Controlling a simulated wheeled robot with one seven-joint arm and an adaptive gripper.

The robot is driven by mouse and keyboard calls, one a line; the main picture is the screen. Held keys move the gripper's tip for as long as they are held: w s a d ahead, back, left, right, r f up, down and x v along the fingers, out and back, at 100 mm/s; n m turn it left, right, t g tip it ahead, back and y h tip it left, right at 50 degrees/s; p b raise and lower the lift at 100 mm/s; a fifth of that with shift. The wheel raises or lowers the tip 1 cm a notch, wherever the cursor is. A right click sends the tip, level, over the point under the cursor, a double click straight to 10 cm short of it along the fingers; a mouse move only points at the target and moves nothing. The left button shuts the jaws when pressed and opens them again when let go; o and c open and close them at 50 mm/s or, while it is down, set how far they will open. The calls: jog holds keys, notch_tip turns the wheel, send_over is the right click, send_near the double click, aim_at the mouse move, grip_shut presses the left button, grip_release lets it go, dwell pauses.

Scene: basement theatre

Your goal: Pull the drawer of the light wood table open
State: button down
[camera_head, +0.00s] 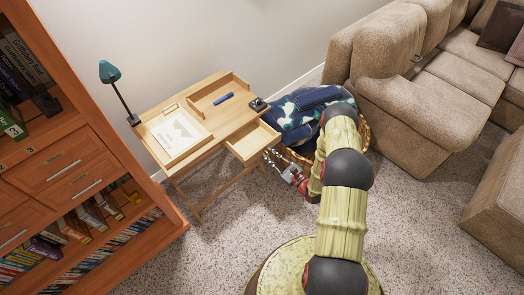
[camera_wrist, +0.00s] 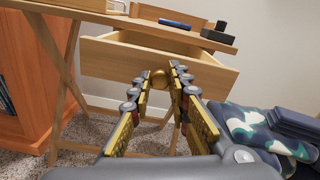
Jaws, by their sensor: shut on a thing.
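The light wood table (camera_head: 217,88) stands against the wall beside the bookcase, and its near edge shows in the wrist view (camera_wrist: 130,20). Its drawer (camera_head: 252,139) is partly open, sticking out from under the tabletop toward me. In the wrist view the drawer front (camera_wrist: 110,62) faces me, with the dark gap of its inside showing above it. My gripper (camera_wrist: 160,72) is shut on the drawer's round brass knob (camera_wrist: 158,80), with a finger on each side. In the head view my gripper (camera_head: 270,157) is at the drawer front, and the knob is too small to make out.
A teal lamp (camera_head: 110,72), a framed paper (camera_head: 175,132), a blue item (camera_head: 223,99) and a small black object (camera_head: 258,103) are on the tabletop. A wicker basket of clothes (camera_head: 310,108) stands close right of the drawer. A bookcase (camera_head: 75,165) is left, a sofa (camera_head: 400,110) right.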

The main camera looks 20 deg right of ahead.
jog(key=shift+v, duration=0.8)
jog(key=c, duration=1.7)
grip_release()
jog(key=shift+o, duration=0.2)
jog(key=v, duration=1.2)
